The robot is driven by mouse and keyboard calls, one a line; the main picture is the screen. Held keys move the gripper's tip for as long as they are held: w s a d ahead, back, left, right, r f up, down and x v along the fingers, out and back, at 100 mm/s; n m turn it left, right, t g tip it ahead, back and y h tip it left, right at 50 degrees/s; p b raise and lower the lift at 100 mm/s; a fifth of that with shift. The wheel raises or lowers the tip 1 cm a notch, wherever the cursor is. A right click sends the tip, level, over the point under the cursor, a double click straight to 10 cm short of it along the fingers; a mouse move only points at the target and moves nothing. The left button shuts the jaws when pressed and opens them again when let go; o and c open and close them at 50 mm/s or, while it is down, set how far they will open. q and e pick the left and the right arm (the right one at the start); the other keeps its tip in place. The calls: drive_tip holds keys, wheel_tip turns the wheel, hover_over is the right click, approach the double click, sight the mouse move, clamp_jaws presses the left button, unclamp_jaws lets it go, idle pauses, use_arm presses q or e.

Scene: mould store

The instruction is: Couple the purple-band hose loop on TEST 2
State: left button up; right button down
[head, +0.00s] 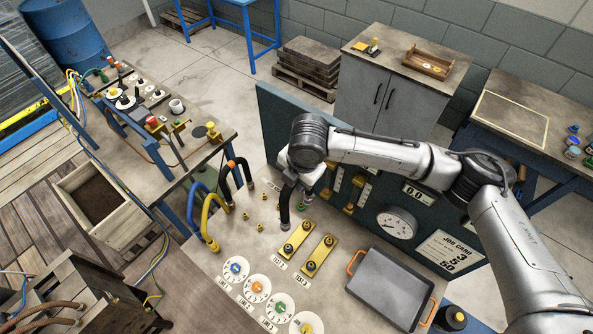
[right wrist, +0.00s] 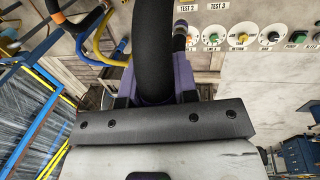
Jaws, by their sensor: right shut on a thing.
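The purple-band hose loop (head: 286,202) is a thick black hose held at my right gripper (head: 305,183), above the bench. In the right wrist view the black hose (right wrist: 153,45) runs up between the fingers of my right gripper (right wrist: 153,92), which is shut on it. Purple parts (right wrist: 183,72) show beside it there. A dark hose end hangs close to the bench near the gold TEST 2 plate (head: 296,240); whether it touches a fitting cannot be told. The TEST 3 plate (head: 319,255) lies beside it. My left gripper is not in view.
Blue (head: 194,213) and yellow (head: 211,225) hoses stand at the bench's left, with small brass fittings nearby. Line dials (head: 236,268) run along the front edge. A grey tray (head: 390,288) lies at right, below the gauge (head: 397,225) on the upright panel.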

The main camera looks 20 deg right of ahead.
wheel_tip(320, 180, down, 16)
drive_tip(key=b, duration=0.3)
drive_tip(key=shift+b, duration=0.4)
idle(0.4)
drive_tip(key=shift+f, duration=0.1)
drive_tip(key=shift+p, duration=0.3)
idle(0.6)
drive_tip(key=shift+d, duration=0.15)
idle(0.5)
drive_tip(key=shift+f+p, duration=0.15)
drive_tip(key=shift+p, duration=0.4)
